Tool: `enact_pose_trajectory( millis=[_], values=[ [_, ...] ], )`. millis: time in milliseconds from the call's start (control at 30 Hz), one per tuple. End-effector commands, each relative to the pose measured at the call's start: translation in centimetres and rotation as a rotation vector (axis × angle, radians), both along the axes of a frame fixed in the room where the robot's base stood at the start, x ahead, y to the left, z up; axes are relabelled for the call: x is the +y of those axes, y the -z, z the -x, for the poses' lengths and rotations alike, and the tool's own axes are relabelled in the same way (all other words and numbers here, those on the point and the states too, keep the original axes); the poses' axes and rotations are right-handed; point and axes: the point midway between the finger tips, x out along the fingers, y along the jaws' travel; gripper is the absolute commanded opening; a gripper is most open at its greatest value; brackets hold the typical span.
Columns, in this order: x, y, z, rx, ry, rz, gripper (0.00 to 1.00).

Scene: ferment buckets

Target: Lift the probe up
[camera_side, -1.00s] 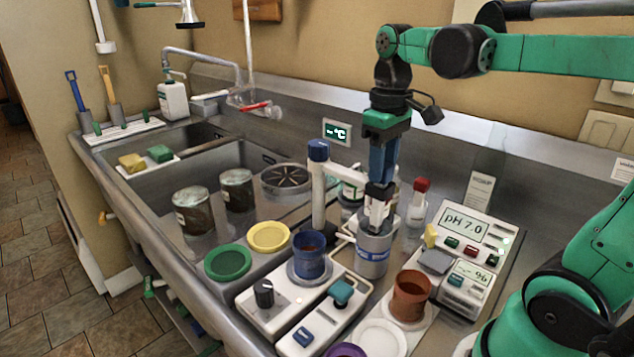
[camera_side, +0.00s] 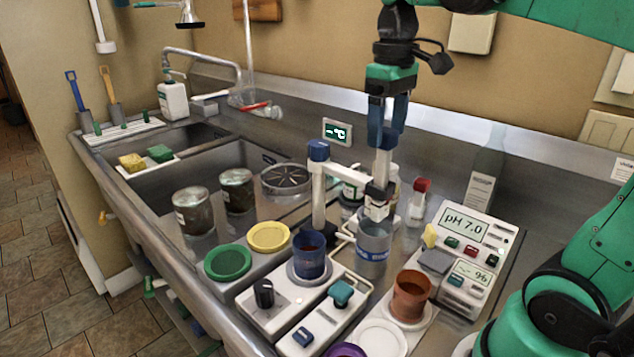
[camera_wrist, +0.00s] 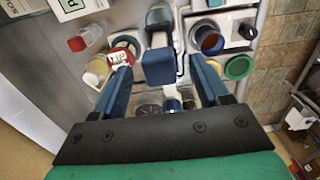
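The probe (camera_side: 383,168) is an upright grey-white stick with a blue top, in a dark holder at the end of the white stand arm. Its lower white end is at the mouth of a grey metal cup (camera_side: 373,246). How deep it reaches is hard to tell. The blue top (camera_wrist: 158,67) shows large in the wrist view, between my two fingers. My gripper (camera_side: 388,139) points down over the probe, with its blue fingertips at the height of that top. In the wrist view the fingers (camera_wrist: 163,72) are spread, with gaps on both sides of the top.
The blue-capped stand post (camera_side: 319,185) is close at left. A red-capped bottle (camera_side: 417,204) and a pH meter (camera_side: 467,245) stand at right. A dark blue cup (camera_side: 309,259) and a brown cup (camera_side: 410,297) are in front.

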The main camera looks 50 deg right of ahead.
Motion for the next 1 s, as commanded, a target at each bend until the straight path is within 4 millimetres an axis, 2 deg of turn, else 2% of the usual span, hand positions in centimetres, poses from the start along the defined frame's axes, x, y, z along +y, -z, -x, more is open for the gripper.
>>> enact_pose_trajectory(
  millis=[333, 700, 1000],
  values=[
    [0.0, -0.3, 0.0, 0.001, 0.0, 0.0, 0.68],
    [0.0, -4.7, 0.0, 0.001, 0.0, 0.0, 0.68],
    [0.0, -5.6, 0.0, 0.001, 0.0, 0.0, 0.68]
  ],
)
